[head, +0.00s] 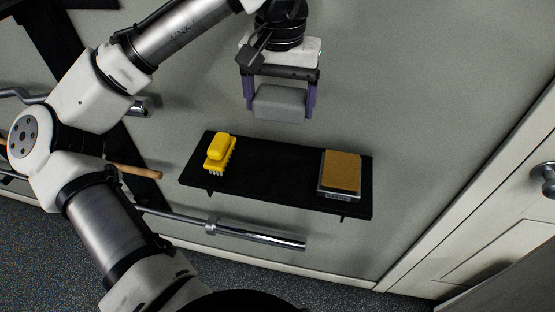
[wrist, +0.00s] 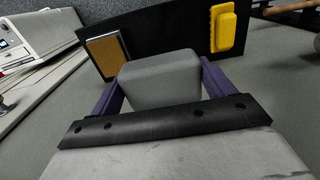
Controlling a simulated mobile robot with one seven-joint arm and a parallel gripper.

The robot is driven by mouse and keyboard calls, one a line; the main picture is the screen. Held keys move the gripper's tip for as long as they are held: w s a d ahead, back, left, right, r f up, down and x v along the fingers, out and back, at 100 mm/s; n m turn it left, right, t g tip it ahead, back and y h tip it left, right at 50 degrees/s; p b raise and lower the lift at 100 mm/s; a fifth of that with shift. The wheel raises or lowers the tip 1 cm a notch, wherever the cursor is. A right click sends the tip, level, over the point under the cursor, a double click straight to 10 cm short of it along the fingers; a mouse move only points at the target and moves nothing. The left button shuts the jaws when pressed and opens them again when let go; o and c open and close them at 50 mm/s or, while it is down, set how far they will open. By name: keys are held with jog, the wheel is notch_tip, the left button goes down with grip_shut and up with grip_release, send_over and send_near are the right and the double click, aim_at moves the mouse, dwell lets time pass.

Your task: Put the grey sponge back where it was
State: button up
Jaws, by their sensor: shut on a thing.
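The grey sponge (head: 279,103) is a block held between the two purple fingers of my gripper (head: 280,98). In the head view it appears above the black shelf in the picture, apart from it. The wrist view also shows the sponge (wrist: 160,78) between the fingers of my gripper (wrist: 158,85). The black shelf (head: 272,172) has a bare stretch in its middle. I cannot tell the sponge's exact height over the shelf.
A yellow brush (head: 220,150) stands at the shelf's left end. A tan-topped block with a grey base (head: 341,172) lies at its right end. A metal bar (head: 250,233) runs below the shelf. A white door with a knob (head: 546,178) is at the right.

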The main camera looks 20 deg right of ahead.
aim_at(280, 118)
notch_tip(280, 118, down, 16)
jog(key=shift+f+p, duration=0.15)
jog(key=shift+p, duration=0.35)
jog(key=shift+f, duration=0.1)
jog(key=o, duration=0.5)
jog(key=shift+f, duration=0.1)
jog(key=o, duration=0.4)
notch_tip(280, 118, up, 12)
jog(key=shift+r+b, duration=0.25)
jog(key=shift+b, duration=0.45)
